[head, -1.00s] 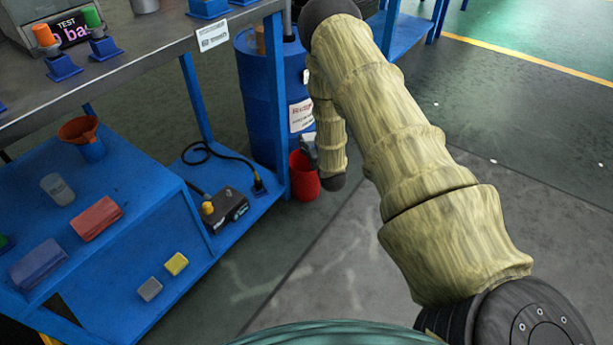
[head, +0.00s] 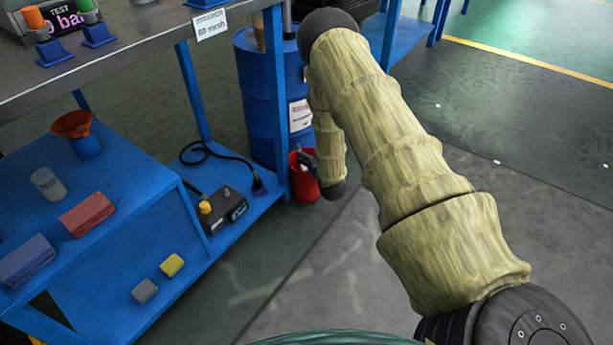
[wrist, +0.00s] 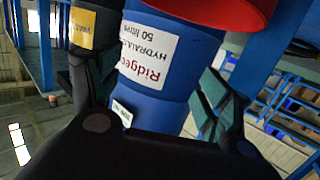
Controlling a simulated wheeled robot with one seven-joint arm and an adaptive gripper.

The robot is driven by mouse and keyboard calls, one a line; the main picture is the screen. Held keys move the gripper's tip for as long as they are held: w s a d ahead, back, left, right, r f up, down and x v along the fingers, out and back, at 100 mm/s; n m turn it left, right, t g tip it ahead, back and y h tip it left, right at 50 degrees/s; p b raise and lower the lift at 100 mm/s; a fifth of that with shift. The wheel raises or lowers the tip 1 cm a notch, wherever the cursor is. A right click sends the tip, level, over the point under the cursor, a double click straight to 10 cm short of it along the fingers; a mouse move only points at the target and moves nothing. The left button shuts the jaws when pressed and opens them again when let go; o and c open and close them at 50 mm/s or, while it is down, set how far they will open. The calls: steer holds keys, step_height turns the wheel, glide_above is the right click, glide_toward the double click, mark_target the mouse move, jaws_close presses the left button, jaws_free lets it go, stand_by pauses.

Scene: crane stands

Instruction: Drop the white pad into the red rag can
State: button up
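The red rag can (head: 302,187) stands on the floor in front of a blue drum in the head view. Part of its red side also shows at the top of the wrist view (wrist: 225,9). My gripper (head: 307,160) is at the can in the head view, overlapping its upper part; my forearm hides some of it. In the wrist view my gripper's fingers (wrist: 153,75) are spread apart, with the drum visible behind the gap. I cannot make out the white pad in any view, and the can's inside is hidden.
The blue drum (head: 255,90) with a white label stands behind the can. A blue bench (head: 110,210) at left holds a red block (head: 87,214), a yellow block (head: 172,265) and a black device (head: 222,210). The floor right of the can is clear.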

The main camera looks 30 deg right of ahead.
stand_by(0.3)
steer(key=v, duration=1.2)
steer(key=shift+a+f, duration=0.1)
steer(key=s+a+f+n+g+y+p, duration=0.1)
steer(key=s+a+f+g+y+p, duration=0.1)
steer(key=s+a+f+g, duration=0.45)
steer(key=s+a+f+g+y+p, duration=0.15)
steer(key=s+a+f, duration=0.25)
steer(key=s+a, duration=0.6)
steer(key=s+a+n+g+p, duration=0.1)
steer(key=s+a+g, duration=0.3)
steer(key=s, duration=0.7)
steer(key=s+a+n+g+p, duration=0.1)
steer(key=s+a+g, duration=0.25)
steer(key=s, duration=0.75)
step_height(320, 180, up, 39)
steer(key=p, duration=3.8)
steer(key=shift+y, duration=0.45)
steer(key=shift+s+a+f, duration=0.1)
steer(key=shift+a, duration=0.05)
